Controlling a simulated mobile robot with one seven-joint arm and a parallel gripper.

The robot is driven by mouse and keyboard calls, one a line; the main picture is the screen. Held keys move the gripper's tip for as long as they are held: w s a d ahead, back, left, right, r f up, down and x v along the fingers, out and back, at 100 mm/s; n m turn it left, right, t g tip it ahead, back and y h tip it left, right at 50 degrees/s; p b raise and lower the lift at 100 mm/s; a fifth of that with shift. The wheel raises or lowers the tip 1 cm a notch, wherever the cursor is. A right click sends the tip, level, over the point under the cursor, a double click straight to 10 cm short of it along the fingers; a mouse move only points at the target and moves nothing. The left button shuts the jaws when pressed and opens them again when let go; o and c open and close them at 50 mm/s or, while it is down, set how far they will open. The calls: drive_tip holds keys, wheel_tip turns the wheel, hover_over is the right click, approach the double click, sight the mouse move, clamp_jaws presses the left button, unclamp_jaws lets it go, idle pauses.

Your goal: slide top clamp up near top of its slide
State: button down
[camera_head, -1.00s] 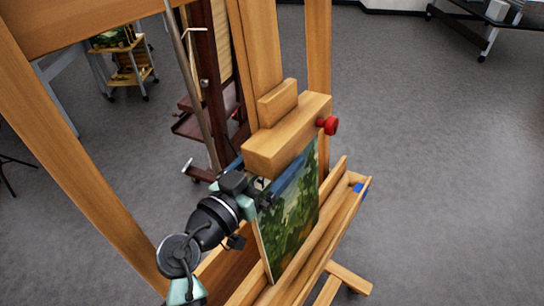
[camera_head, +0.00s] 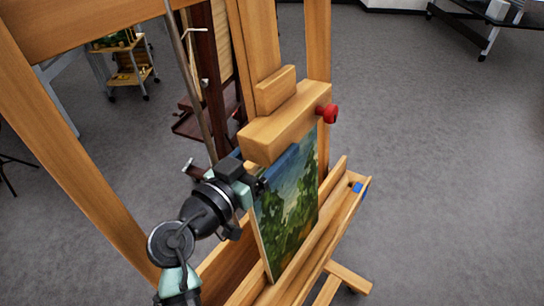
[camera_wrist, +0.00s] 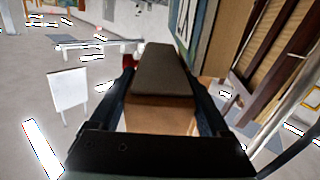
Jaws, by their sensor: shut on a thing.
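The top clamp (camera_head: 285,128) is a pale wooden block with a small raised piece on top and a red knob (camera_head: 327,113) at its right end. It sits on the easel's upright slide (camera_head: 260,45), above the painting (camera_head: 287,205). My gripper (camera_head: 262,183) reaches in from the lower left, below the clamp's near end. In the wrist view, my gripper's dark fingers (camera_wrist: 165,98) lie on both sides of the clamp (camera_wrist: 165,72), which shows a dark grey-brown face. The gripper is shut on the clamp. The fingertips are mostly hidden in the head view.
A dark easel (camera_head: 205,115) stands behind.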

drive_tip(key=r, duration=0.3)
drive_tip(key=r+p, duration=0.1)
drive_tip(key=r, duration=0.3)
drive_tip(key=w+a+r, duration=0.1)
drive_tip(key=r, duration=0.3)
drive_tip(key=shift+a+p, duration=0.1)
drive_tip(key=shift+p, duration=0.3)
drive_tip(key=shift+c, duration=0.4)
unclamp_jaws()
drive_tip(key=shift+f, duration=0.1)
drive_tip(key=shift+o, duration=0.4)
drive_tip(key=shift+s+f, duration=0.15)
drive_tip(key=shift+f, duration=0.1)
drive_tip(key=b+v, duration=0.5)
drive_tip(key=v, duration=0.8)
